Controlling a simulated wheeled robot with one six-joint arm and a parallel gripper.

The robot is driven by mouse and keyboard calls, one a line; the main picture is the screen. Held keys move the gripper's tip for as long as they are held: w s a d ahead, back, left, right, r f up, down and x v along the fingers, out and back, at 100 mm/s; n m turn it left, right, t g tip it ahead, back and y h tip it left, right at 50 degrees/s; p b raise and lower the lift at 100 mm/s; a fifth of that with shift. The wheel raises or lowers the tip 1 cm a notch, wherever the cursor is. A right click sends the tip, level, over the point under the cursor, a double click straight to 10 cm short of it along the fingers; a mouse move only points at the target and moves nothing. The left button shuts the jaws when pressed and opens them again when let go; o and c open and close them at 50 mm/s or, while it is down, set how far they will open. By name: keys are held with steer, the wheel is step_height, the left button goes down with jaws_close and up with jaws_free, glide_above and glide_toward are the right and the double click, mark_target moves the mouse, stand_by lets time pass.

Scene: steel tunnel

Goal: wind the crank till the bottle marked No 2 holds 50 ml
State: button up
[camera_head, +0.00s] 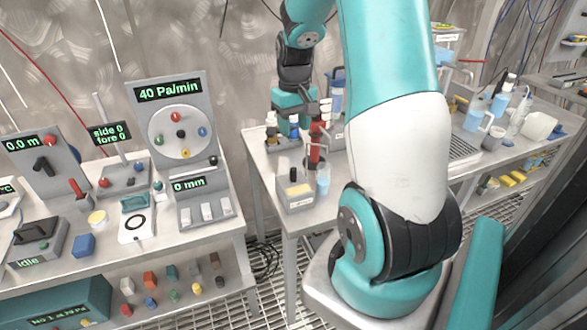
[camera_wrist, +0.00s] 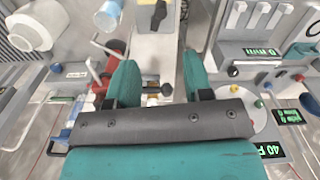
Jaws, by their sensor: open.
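My gripper (camera_wrist: 159,60) is open in the wrist view, its two teal fingers apart with nothing held between them. In the head view my gripper (camera_head: 291,122) is over the back of the middle table. A red stand-like device (camera_head: 315,152) is just right of it; its red body also shows beside the left finger in the wrist view (camera_wrist: 116,52). I cannot make out its crank for certain. A clear bottle with pale blue contents (camera_head: 322,181) stands in front of the red device, and a bottle shows at the top of the wrist view (camera_wrist: 108,14). No marking or level is readable.
A grey box with a dark-topped post (camera_head: 295,192) stands at the table's front left. A dial panel reading 40 Pa/min (camera_head: 168,90) and several instruments fill the left table. More bottles (camera_head: 497,107) stand at the right. My own arm hides much of the middle table.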

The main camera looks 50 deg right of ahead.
mark_target(293, 168)
step_height(293, 168, down, 15)
steer(key=shift+a+r+p, duration=0.1)
steer(key=shift+r+p, duration=0.1)
steer(key=shift+p, duration=0.6)
jaws_close()
